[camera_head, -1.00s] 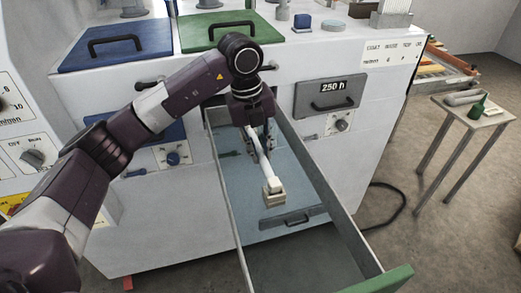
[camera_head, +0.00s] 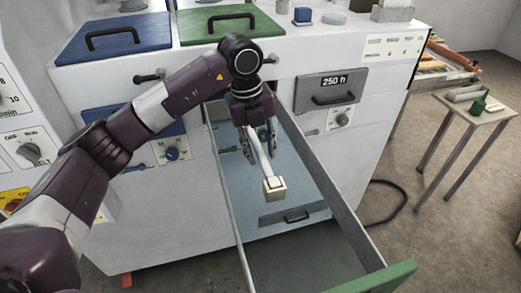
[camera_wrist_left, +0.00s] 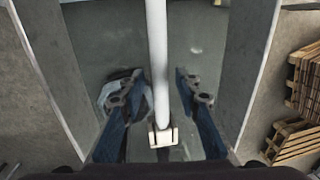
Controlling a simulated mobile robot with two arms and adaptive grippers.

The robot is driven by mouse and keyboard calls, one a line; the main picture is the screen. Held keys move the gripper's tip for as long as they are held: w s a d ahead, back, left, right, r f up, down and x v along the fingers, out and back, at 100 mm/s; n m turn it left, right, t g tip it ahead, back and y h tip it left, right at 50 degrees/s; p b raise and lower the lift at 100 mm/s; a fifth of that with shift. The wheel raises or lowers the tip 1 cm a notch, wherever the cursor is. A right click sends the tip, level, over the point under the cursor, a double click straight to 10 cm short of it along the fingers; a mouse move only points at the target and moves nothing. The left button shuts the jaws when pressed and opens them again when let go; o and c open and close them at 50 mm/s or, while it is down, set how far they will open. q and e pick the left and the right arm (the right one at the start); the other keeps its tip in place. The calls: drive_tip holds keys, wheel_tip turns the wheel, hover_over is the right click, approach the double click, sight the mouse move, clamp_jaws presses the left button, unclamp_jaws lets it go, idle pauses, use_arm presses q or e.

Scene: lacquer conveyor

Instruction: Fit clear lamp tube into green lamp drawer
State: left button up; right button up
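The green lamp drawer is pulled out, with grey side walls (camera_head: 330,190) and a green front (camera_head: 372,279) at the lower right in the head view. The lamp tube (camera_head: 258,155) looks white and ends in a beige cap (camera_head: 274,188). It lies inside the drawer's outline; I cannot tell whether it touches the floor. My left gripper (camera_head: 261,152) is over the drawer, with its fingers apart on either side of the tube. In the left wrist view, gaps show between the tube (camera_wrist_left: 157,60) and both fingers of the gripper (camera_wrist_left: 160,90). My right gripper is out of view.
The white machine has blue (camera_head: 110,38) and green (camera_head: 215,23) lids on top and a closed grey "250 h" drawer (camera_head: 330,92) to the right. A small side table (camera_head: 475,110) holds a green bottle. Wooden pallets (camera_wrist_left: 295,140) show at right in the left wrist view.

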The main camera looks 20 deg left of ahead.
use_arm(q)
drive_tip(key=shift+r, duration=0.15)
wheel_tip(320, 180, up, 12)
drive_tip(key=s+a, duration=0.1)
drive_tip(key=shift+a+f, duration=0.2)
drive_tip(key=shift+a, duration=0.05)
idle(0.6)
